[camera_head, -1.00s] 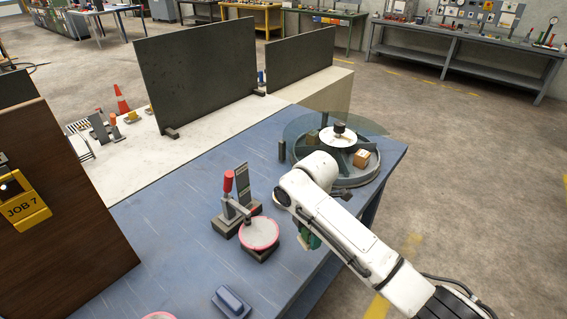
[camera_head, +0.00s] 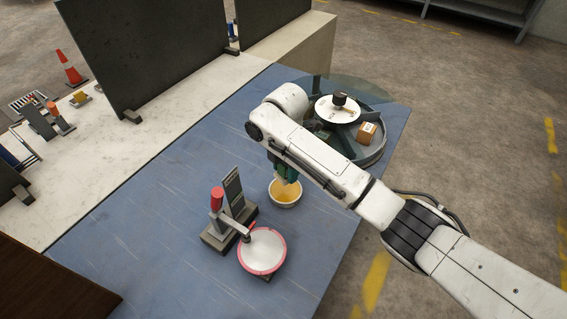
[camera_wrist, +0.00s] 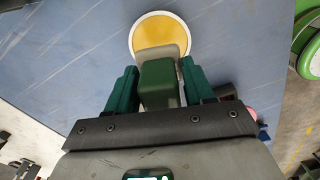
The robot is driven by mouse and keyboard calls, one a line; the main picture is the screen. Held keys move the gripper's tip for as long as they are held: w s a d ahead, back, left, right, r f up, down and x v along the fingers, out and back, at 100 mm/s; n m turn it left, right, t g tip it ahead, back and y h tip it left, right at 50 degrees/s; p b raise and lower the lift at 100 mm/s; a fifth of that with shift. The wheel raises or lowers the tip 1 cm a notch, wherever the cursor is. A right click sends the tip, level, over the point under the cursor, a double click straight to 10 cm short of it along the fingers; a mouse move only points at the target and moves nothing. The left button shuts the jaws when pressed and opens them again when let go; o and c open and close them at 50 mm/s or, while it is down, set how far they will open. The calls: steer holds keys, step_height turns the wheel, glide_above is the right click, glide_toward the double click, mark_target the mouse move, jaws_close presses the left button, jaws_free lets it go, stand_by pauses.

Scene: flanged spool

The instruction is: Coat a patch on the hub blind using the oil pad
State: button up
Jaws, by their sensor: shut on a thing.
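My gripper (camera_head: 284,172) is shut on a green block with a pale pad end, which I take as the oil pad (camera_wrist: 158,85). It points down at a white bowl (camera_head: 287,203) of amber liquid. In the wrist view the pad overlaps the near part of the bowl (camera_wrist: 133,38); whether it touches the liquid I cannot tell. A white disc with a black knob (camera_head: 325,113) sits at the centre of a spoked grey ring, partly behind my arm. A pink-rimmed pale disc (camera_head: 262,255) lies under a red-handled clamp. Which disc is the hub blind is unclear.
The red-handled clamp (camera_head: 217,200) stands left of the bowl. A small brown box (camera_head: 367,132) sits inside the spoked grey ring (camera_head: 375,155). Dark upright panels (camera_head: 145,50) stand on the pale bench behind. The blue tabletop (camera_head: 165,205) is clear at left.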

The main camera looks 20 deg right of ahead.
mark_target(286, 190)
steer(key=shift+f+b, duration=2.3)
steer(key=shift+f, duration=0.4)
steer(key=shift+f, duration=0.6)
steer(key=shift+r, duration=0.1)
stand_by(0.4)
step_height(286, 190, up, 7)
steer(key=p, duration=0.6)
steer(key=shift+d, duration=0.1)
stand_by(0.8)
